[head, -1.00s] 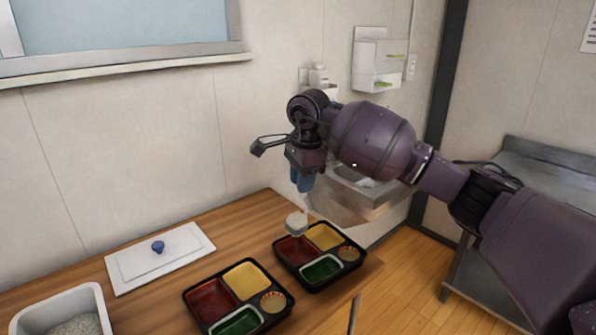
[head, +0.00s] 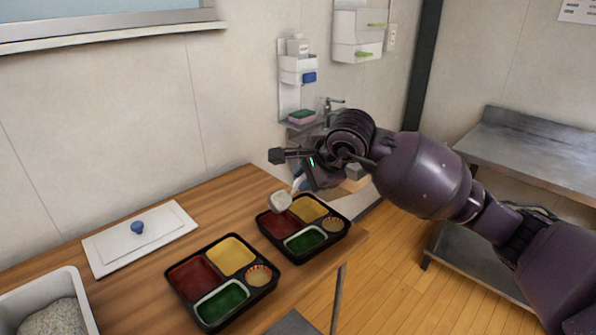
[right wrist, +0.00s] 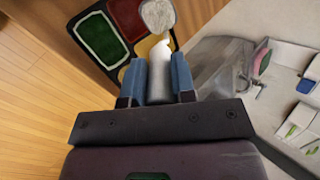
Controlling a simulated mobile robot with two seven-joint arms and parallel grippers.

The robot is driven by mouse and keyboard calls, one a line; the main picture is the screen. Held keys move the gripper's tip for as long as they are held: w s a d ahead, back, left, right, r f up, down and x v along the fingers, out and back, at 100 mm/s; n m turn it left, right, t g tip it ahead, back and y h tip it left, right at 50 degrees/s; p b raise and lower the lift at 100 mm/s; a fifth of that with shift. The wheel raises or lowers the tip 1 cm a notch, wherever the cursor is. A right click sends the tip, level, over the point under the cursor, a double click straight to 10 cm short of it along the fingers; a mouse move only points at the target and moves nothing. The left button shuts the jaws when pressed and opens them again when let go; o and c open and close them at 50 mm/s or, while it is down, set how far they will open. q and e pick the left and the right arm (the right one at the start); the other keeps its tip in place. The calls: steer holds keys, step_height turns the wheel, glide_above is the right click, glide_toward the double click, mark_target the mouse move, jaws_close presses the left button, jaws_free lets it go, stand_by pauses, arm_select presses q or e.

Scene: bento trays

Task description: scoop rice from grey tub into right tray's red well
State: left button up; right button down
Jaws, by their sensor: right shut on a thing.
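The grey tub (head: 75,283) stands at the lower left of the head view, with rice (head: 52,318) inside. The right tray (head: 328,243) is black, with a red well (head: 277,226) at its left; no rice shows in the visible part of that well. My right gripper (head: 299,181) is shut on the scoop's pale handle, its blue fingers on both sides of it in the right wrist view (right wrist: 158,82). The scoop's bowl (head: 280,202) is above the tray's back left, by the red well. It looks speckled white in the right wrist view (right wrist: 157,14). My left gripper is not in view.
Another black tray (head: 240,303) with red, yellow and green wells sits left of the right tray. A white lid (head: 112,251) with a blue knob lies behind it near the wall. A sink area and a steel bench (head: 520,150) stand to the right.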

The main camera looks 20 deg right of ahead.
arm_select(q)
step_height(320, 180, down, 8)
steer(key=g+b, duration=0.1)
steer(key=b, duration=0.8)
arm_select(e)
steer(key=s+d+f+t+y, duration=0.1)
steer(key=s+f+t+y, duration=0.1)
steer(key=s+f+t, duration=0.2)
step_height(320, 180, down, 3)
steer(key=t, duration=0.2)
steer(key=shift+s+d+f+t+y, duration=0.2)
steer(key=shift+s+d+t+y, duration=0.1)
steer(key=shift+d+t, duration=0.1)
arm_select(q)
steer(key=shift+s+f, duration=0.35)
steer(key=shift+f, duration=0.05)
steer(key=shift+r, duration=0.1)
